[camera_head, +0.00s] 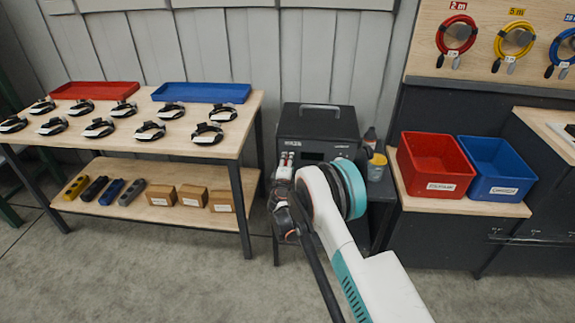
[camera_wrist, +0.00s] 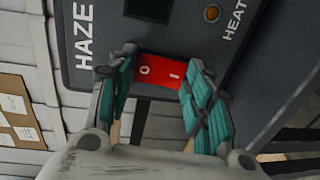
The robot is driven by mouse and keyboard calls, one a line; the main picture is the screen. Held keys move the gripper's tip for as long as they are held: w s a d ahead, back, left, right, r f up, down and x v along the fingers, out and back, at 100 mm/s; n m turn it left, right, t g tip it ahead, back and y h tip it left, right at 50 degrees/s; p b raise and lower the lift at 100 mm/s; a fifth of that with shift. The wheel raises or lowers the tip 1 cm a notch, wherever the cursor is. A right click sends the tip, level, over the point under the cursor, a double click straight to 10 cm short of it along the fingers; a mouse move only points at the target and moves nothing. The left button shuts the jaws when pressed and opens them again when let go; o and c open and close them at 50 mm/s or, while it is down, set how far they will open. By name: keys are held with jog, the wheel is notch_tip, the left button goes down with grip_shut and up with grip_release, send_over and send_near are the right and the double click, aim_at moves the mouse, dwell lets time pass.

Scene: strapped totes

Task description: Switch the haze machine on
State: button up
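The haze machine (camera_head: 330,124) is a dark box with a grey top handle, standing on a small dark stand by the wall. In the wrist view its dark front panel (camera_wrist: 200,30) carries the words HAZE and HEAT. A red rocker switch (camera_wrist: 165,71) marked O and I sits at the panel's edge. My gripper (camera_wrist: 162,62) is open and empty, with one teal-padded finger on each side of the switch; I cannot tell whether either touches it. In the head view my gripper (camera_head: 285,162) is at the machine's front left, and my arm hides part of the machine.
A round amber light (camera_wrist: 212,13) sits beside HEAT; I cannot tell if it is lit. A bottle (camera_head: 370,138) and a yellow-labelled can (camera_head: 376,167) stand right of the machine. A two-level table (camera_head: 230,147) is at left, red (camera_head: 435,165) and blue (camera_head: 497,167) bins at right.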

jog(key=shift+f+t, duration=0.2)
jog(key=shift+t, duration=0.5)
jog(key=o, duration=1)
jog(key=shift+o, duration=0.2)
jog(key=s, duration=1.2)
jog(key=shift+a, duration=0.3)
